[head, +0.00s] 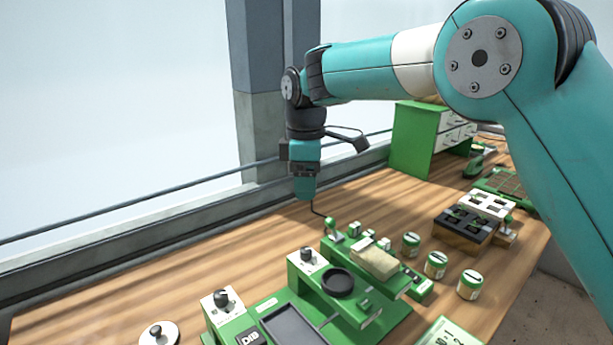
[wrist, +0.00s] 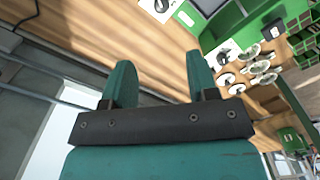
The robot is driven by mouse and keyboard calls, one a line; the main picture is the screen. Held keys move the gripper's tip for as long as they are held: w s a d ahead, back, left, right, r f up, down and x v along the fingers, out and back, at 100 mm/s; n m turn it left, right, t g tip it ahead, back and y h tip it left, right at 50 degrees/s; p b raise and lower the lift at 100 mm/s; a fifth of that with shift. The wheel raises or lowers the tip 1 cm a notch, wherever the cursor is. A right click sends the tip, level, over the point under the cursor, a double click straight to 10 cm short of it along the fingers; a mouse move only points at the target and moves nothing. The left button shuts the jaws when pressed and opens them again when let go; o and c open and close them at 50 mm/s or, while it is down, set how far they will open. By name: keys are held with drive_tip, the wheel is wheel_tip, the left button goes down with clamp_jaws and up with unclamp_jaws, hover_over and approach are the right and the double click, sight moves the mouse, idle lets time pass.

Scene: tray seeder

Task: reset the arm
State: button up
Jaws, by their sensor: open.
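My teal arm reaches in from the right in the head view, bends at a dark joint near the window post, and hangs down at its end. My gripper (head: 305,190) points downward above the back of the wooden table, apart from the seeder and the jars. In the wrist view my gripper (wrist: 160,72) shows two teal fingers spread wide with nothing between them. Wood tabletop lies beyond the fingers. In the head view the fingertips are small and hard to make out.
A green seeder station (head: 330,292) with knobs stands front centre. A tan block (head: 374,263) rests on it. Green jars (head: 436,265), a black tray (head: 465,229) and a green drawer cabinet (head: 414,140) are to the right. A window ledge (head: 130,241) runs behind. The table's back left is clear.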

drive_tip(key=shift+r, duration=0.95)
